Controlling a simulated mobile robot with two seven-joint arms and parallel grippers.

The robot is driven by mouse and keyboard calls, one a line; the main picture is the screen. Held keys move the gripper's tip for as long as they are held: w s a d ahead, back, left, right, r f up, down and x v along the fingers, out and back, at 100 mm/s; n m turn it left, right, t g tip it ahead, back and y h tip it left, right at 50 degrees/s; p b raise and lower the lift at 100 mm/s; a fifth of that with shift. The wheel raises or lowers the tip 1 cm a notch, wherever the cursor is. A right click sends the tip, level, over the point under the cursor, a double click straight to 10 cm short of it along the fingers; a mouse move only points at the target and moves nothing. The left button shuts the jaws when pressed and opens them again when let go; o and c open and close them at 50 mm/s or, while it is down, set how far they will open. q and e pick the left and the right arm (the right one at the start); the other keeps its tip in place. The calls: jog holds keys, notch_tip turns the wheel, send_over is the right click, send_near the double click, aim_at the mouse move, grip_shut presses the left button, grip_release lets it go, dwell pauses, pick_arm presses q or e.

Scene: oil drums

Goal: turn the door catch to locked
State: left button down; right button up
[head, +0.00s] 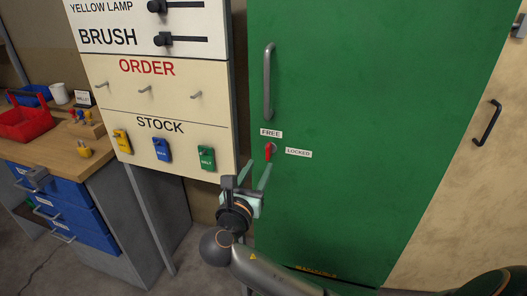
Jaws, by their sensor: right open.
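The door catch (269,151) is a small red lever on the green door (350,130), below the door's long grey handle (268,80). It points roughly up and down, its upper end near the FREE label (271,133). The LOCKED label (298,153) is to its right. My right gripper (257,176) is open just below the catch, its pale green fingers pointing up toward it. The fingertips are close to the lever's lower end; I cannot tell whether they touch it. My left gripper is not in view.
A white board (165,100) with hooks and coloured stock tags stands left of the door. A workbench (50,140) with a red basket (25,122) and blue drawers is at the far left. A dark handle (487,123) is on the beige surface at right.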

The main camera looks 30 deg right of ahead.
aim_at(267, 151)
jog(key=x, duration=0.8)
jog(key=shift+c, duration=0.2)
jog(key=shift+a, duration=0.1)
grip_shut()
